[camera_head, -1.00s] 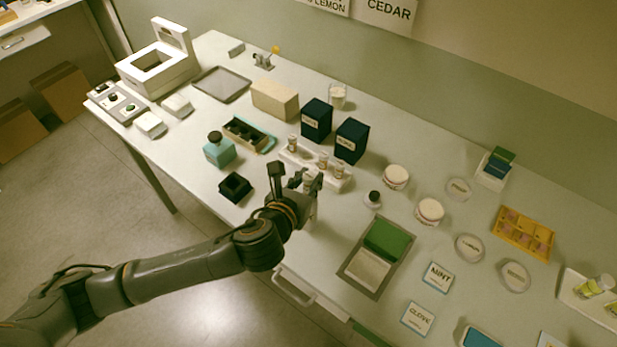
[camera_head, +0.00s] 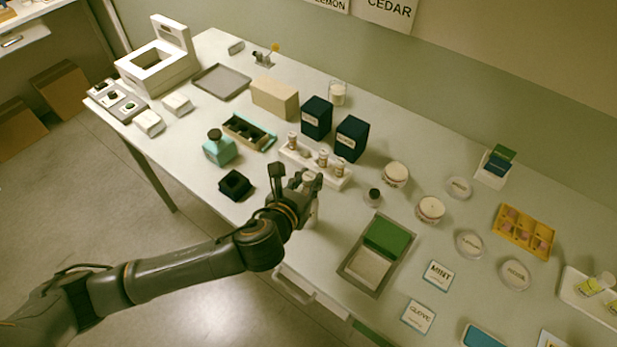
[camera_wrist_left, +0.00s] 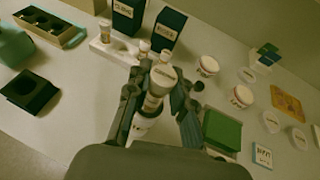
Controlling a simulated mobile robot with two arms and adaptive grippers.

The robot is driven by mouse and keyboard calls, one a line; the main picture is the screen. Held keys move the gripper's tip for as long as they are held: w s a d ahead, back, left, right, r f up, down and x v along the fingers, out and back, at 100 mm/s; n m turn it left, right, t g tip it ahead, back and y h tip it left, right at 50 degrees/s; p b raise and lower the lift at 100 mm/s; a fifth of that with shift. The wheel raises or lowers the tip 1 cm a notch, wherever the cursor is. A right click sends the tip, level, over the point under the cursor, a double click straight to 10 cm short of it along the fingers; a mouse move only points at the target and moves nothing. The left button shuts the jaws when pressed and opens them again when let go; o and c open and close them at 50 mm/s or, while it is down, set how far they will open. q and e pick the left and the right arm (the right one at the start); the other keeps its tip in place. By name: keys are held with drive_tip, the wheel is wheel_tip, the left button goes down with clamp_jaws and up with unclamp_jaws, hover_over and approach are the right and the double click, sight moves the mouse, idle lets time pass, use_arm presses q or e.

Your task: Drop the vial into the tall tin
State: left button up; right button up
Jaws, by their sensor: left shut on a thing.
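My left gripper (camera_head: 297,181) is shut on a small vial with a pale cap, which shows between the fingers in the left wrist view (camera_wrist_left: 153,101). The gripper is in front of the white vial rack (camera_head: 340,184), near the table's front edge. Two tall dark blue tins with pale labels stand upright behind the rack: a left one (camera_head: 316,119) and a right one (camera_head: 351,139). They also show at the top of the left wrist view, left (camera_wrist_left: 127,16) and right (camera_wrist_left: 168,29). The tins are apart from the gripper. My right gripper is out of view.
Several vials stand in the rack between gripper and tins. A beige block (camera_head: 274,99) and a glass (camera_head: 338,94) are beside and behind the tins. A small dark-capped bottle (camera_head: 373,198) and a green-and-grey tray (camera_head: 350,285) lie to the right.

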sight(309, 176)
use_arm(q)
drive_tip(key=shift+f, duration=1.05)
idle(0.4)
drive_tip(key=o, duration=1)
wheel_tip(309, 176, up, 7)
drive_tip(key=p, duration=0.8)
drive_tip(key=shift+r, duration=1.05)
